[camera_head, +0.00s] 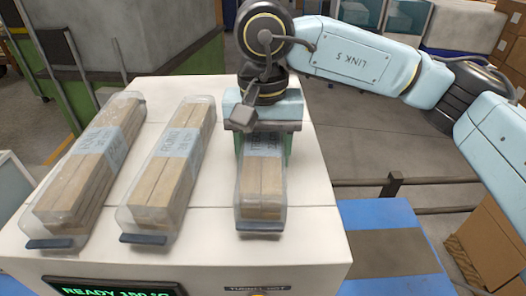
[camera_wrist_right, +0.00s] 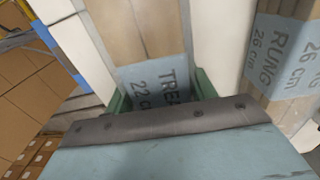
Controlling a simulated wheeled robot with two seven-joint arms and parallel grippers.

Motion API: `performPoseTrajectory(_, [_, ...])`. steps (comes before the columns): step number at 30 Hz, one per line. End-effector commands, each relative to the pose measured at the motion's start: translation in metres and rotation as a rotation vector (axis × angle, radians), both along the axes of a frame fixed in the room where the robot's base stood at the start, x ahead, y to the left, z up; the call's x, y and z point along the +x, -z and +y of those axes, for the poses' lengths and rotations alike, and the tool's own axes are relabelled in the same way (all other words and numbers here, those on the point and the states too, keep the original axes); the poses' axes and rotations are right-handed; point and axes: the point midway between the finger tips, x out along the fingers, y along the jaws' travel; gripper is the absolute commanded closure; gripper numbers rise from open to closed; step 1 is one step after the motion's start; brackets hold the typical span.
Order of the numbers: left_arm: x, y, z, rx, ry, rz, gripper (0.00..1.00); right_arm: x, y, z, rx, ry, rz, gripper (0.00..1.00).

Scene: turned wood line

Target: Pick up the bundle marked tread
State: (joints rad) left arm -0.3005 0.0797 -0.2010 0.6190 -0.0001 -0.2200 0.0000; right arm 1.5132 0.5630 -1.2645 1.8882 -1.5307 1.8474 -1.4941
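The bundle marked tread (camera_head: 262,190) is pale wood strips in clear wrap with a blue-grey label, lying along the right side of the white table top. In the right wrist view its label (camera_wrist_right: 160,82) reads "TREA…" and "22 cm", partly hidden by the gripper body. My right gripper (camera_head: 264,146) is above the bundle's far half, pointing down. Its green fingers (camera_wrist_right: 160,95) stand on both sides of the bundle, very close to it. I cannot tell whether they press on it. My left gripper is not in view.
A bundle marked rung (camera_head: 168,170) lies to the left, and another wrapped bundle (camera_head: 82,175) lies farther left, with bare table between them. A lit display (camera_head: 115,290) is on the table front. A blue surface (camera_head: 385,215) is at the right.

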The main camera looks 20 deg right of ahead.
Motion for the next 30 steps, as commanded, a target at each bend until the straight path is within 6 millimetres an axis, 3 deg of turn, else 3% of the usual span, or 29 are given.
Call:
performPoseTrajectory(1, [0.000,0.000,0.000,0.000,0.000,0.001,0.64,0.000,0.000,0.000,0.000,0.000,0.000,0.51])
performPoseTrajectory(9, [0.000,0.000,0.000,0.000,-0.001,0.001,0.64,0.000,-0.001,0.000,0.001,0.000,-0.001,0.83])
performPoseTrajectory(19, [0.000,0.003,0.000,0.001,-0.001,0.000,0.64,0.001,-0.012,0.001,0.001,0.000,-0.004,0.83])
performPoseTrajectory(30, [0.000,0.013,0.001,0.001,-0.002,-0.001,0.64,0.000,-0.083,0.000,0.001,0.000,-0.004,0.83])
